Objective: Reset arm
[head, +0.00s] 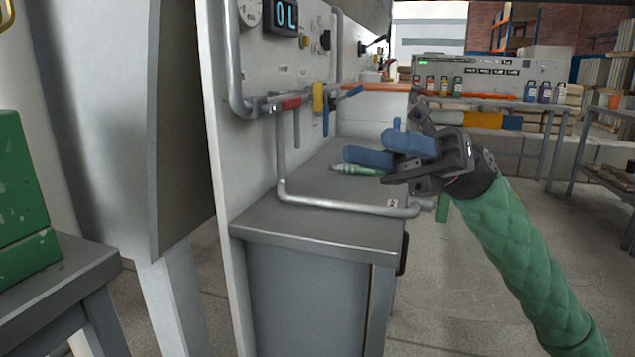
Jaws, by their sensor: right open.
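My right gripper (388,151) is right of the picture's middle, at the end of a green-sleeved arm that comes in from the lower right. It is open, with blue finger pads, and I see nothing held in it. It is in front of the right side of a grey bench top (310,182). A small green and white tool (357,169) shows just below the blue pads, seemingly on the bench; I cannot tell whether they touch. My left gripper is not in view.
A grey pipe (345,207) runs along the bench front, near the gripper. A panel (290,70) carries a display (285,15), a red lever (290,104) and yellow and blue handles. A green box (22,200) stands at left. Open floor (450,300) lies right of the bench.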

